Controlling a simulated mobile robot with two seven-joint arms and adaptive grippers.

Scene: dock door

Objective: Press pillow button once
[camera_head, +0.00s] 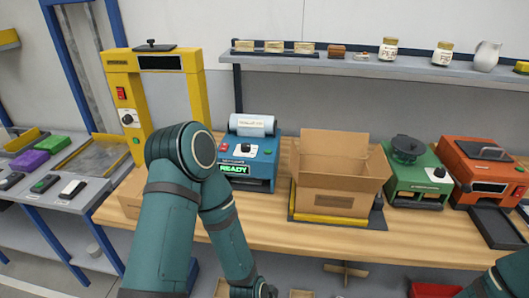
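A blue machine (262,172) stands on the wooden bench, with a roll of clear film (252,125) on top. It appears to be the pillow machine, though its lettering is too small to read surely. Its front has a lit green READY display (233,169), a white dial panel (245,149) and small controls; I cannot tell which is the pillow button. My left arm's elbow stands in front of the machine's left side and its forearm runs down to the bottom edge. Neither gripper's fingers show; only a bit of my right arm shows at bottom right.
An open cardboard box (338,180) sits on a dark plate right of the blue machine. Green (418,180) and orange (487,175) machines stand further right, a yellow frame machine (190,70) at left. A shelf (350,65) runs behind. The bench's front strip (300,240) is clear.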

